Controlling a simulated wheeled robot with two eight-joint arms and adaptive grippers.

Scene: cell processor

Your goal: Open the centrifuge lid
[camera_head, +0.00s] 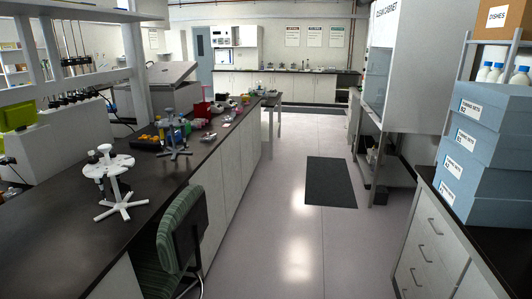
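I cannot identify a centrifuge or its lid for certain in the head view. A large pale machine (172,97) with a slanted grey top panel (172,72) stands behind the left bench; I cannot tell whether it is the centrifuge or whether that panel is a lid. Neither of my grippers is in view.
A long black-topped bench (70,220) runs along the left, holding a white pipette stand (112,180). A green chair (182,235) sits against it. Blue boxes (478,150) stand on the right counter. The aisle floor (290,225) between is clear, with a dark mat (330,182).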

